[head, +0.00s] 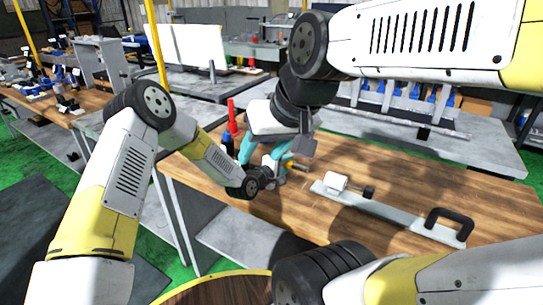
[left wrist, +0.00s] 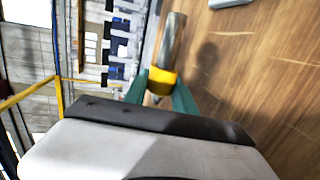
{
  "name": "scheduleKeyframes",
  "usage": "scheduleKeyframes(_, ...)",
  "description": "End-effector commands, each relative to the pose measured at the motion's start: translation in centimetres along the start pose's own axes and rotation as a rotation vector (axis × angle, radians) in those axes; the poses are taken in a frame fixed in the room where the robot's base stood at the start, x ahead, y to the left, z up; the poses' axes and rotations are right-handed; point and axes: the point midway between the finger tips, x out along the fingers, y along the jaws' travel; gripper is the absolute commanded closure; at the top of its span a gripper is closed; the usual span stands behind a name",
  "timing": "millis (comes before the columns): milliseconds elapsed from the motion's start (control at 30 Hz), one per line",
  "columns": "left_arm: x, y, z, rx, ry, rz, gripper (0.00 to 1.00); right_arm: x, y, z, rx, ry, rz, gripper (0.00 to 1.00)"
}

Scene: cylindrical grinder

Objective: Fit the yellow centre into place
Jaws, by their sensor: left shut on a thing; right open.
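The yellow centre (left wrist: 163,80) has a grey metal shaft, a yellow collar and a pointed tip. My left gripper (left wrist: 160,95) is shut on it, with its teal fingers on either side of the collar. In the head view a small yellow part of the centre (head: 289,164) shows beside my left gripper (head: 283,167), above the wooden table. My right gripper (head: 268,150) is open close by, to the left of it. The two grippers overlap in this view, so their exact gap is hidden. The place where the centre fits cannot be made out.
On the wooden table (head: 410,185) lies a long grey plate (head: 395,215) with a white block (head: 337,182) and a black handle (head: 450,222). Red and dark upright objects (head: 231,118) stand behind the grippers. My arms fill much of the foreground.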

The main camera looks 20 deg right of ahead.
Motion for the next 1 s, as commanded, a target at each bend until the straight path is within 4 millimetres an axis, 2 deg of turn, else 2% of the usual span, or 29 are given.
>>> scheduleKeyframes(500, 0.2, 0.0, 4.6, 0.001, -0.003, 0.001, 1.00, 0.0, 0.0, 0.0, 0.000, 0.000, 0.000, 0.49)
scheduleKeyframes(700, 0.3, 0.1, 5.5, 0.003, -0.002, 0.002, 1.00, 0.0, 0.0, 0.0, 0.000, 0.000, 0.000, 0.49)
scheduleKeyframes(1000, 0.3, 0.1, 5.8, 0.003, -0.002, 0.002, 1.00, 0.0, 0.0, 0.0, 0.000, 0.000, 0.000, 0.49)
